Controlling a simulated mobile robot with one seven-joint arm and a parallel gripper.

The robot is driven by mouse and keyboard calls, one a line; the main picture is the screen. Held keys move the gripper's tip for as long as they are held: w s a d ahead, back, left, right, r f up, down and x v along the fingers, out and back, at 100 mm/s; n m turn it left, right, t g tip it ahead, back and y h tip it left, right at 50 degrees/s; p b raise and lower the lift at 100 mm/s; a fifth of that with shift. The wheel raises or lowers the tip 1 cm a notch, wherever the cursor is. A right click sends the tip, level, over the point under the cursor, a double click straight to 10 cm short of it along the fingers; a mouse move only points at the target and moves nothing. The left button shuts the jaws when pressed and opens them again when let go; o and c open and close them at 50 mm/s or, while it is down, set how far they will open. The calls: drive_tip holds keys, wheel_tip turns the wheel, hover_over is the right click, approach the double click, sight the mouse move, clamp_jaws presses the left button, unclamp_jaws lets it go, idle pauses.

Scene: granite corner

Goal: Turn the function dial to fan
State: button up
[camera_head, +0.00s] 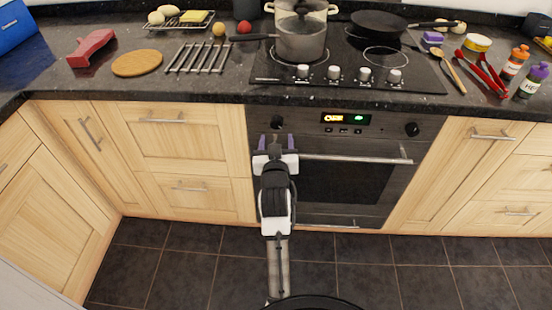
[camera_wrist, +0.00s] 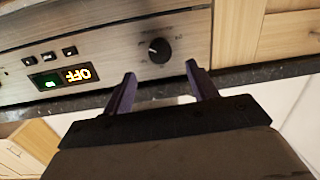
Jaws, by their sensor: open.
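The oven's left dial (camera_head: 277,122) is a round black knob on the dark control panel; it also shows in the wrist view (camera_wrist: 159,50). Small marks surround it, too small to read. My gripper (camera_head: 276,142) is open just in front of and slightly below this dial. In the wrist view, which is upside down, the purple fingers (camera_wrist: 160,71) stand apart with the dial between and beyond their tips, not visibly gripped. The amber display (camera_wrist: 78,75) reads OFF. A second black dial (camera_head: 412,129) is at the panel's right end.
The oven door handle (camera_head: 357,158) runs across below the panel, right of my gripper. Hob knobs (camera_head: 334,73) and a pot (camera_head: 300,42) are above on the counter. The floor in front is clear.

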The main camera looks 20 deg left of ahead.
drive_tip(key=b+v, duration=0.1)
drive_tip(key=v, duration=0.6)
idle(0.3)
